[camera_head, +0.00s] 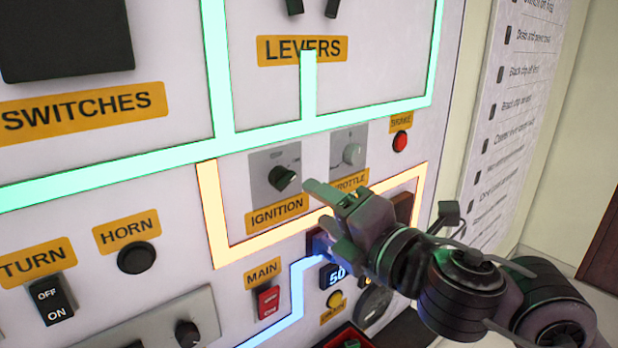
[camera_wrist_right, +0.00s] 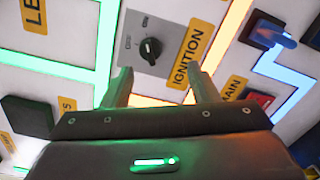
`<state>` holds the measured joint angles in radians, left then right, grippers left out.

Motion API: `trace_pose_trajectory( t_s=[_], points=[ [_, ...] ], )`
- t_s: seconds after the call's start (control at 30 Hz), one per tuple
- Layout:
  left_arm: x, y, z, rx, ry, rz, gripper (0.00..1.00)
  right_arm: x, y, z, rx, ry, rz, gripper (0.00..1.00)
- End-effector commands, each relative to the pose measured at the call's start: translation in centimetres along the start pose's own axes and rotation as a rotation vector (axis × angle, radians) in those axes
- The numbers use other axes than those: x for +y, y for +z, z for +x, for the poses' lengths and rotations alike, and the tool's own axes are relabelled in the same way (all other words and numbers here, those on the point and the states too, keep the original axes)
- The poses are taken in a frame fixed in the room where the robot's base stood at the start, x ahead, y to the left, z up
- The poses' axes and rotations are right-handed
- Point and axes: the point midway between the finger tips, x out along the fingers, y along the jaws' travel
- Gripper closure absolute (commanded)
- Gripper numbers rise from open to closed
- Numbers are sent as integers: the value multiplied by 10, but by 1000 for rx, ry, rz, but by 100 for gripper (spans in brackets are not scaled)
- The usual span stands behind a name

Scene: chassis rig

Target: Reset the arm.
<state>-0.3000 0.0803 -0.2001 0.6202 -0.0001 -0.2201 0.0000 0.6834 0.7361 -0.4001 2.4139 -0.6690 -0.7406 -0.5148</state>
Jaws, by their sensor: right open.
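My right gripper (camera_head: 325,205) is in front of the control panel, just right of the ignition knob (camera_head: 283,178) in the head view. Its two fingers are spread with nothing between them. In the right wrist view the gripper (camera_wrist_right: 160,88) is open, and the black ignition knob (camera_wrist_right: 150,50) shows beyond the gap between the fingertips, apart from them. My right arm comes in from the lower right. The left gripper is not in either view.
The throttle knob (camera_head: 352,154) and red brake button (camera_head: 400,142) are right of the ignition. The horn button (camera_head: 136,257), turn switch (camera_head: 52,299) and red main switch (camera_head: 268,301) are lower. A wall checklist (camera_head: 515,90) is at right.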

Motion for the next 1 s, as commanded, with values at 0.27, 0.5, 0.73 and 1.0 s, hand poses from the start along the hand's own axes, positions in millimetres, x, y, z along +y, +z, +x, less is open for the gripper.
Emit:
trace_pose_trajectory(
  t_s=[0.27,0.5,0.73,1.0],
  points=[
    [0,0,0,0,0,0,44,-110,-3,-11,-234,-210,706,46],
    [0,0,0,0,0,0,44,-243,-29,-73,-600,-525,1316,46],
    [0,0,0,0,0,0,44,-319,-70,-144,-913,-765,1643,46],
    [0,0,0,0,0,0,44,-363,-117,-216,-1216,-977,1854,46]
  ],
)
